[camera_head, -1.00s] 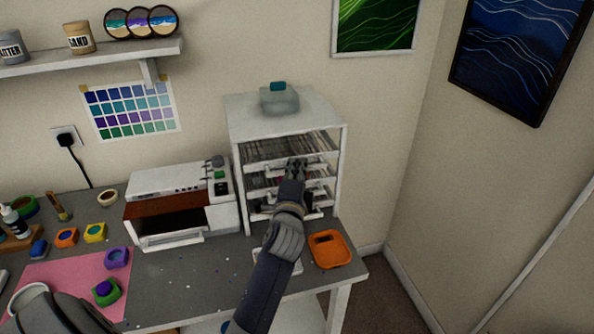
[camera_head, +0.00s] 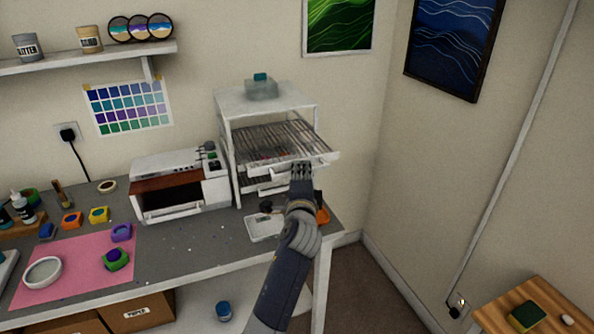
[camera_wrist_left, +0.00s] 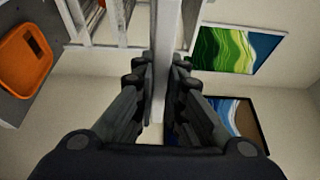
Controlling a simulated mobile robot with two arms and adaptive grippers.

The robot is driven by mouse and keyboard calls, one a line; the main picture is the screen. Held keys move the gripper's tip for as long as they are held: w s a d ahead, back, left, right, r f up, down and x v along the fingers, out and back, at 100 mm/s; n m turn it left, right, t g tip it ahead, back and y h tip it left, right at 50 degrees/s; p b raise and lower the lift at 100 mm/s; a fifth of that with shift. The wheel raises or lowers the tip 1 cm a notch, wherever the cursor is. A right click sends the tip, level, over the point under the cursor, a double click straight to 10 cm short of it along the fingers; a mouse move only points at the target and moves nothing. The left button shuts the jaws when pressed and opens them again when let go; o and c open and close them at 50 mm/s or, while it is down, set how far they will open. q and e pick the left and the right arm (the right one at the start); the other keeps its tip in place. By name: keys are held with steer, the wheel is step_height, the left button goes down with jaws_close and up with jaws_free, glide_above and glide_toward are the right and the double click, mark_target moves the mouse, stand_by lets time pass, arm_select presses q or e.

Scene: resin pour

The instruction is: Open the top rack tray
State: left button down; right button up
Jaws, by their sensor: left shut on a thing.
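The white rack (camera_head: 313,103) stands on the grey bench, right of the white machine. Its top rack tray (camera_head: 322,158), a wire grid with a white front edge, is slid well out toward me and to the right. My left gripper (camera_head: 302,168) is at the tray's front edge. In the left wrist view the left gripper (camera_wrist_left: 163,75) is shut on a white bar (camera_wrist_left: 168,45) of the tray, between its fingers. Lower trays (camera_head: 262,186) are partly hidden under the pulled tray and behind the gripper. My right gripper is not in view.
A white machine (camera_head: 216,186) with an open front stands left of the rack. An orange tray (camera_wrist_left: 25,62) lies near the rack, mostly hidden behind my arm in the head view. A clear container (camera_head: 262,92) sits on the rack. Free floor lies to the right.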

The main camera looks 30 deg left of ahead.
arm_select(q)
steer(key=shift+s+d, duration=0.35)
steer(key=shift+d, duration=0.05)
steer(key=c, duration=1.6)
jaws_free()
steer(key=shift+c, duration=0.2)
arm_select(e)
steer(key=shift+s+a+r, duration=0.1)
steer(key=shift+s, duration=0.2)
arm_select(q)
steer(key=v, duration=0.7)
steer(key=shift+s+d, duration=0.15)
steer(key=shift+s, duration=0.1)
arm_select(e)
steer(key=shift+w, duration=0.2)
arm_select(q)
steer(key=shift+f, duration=0.15)
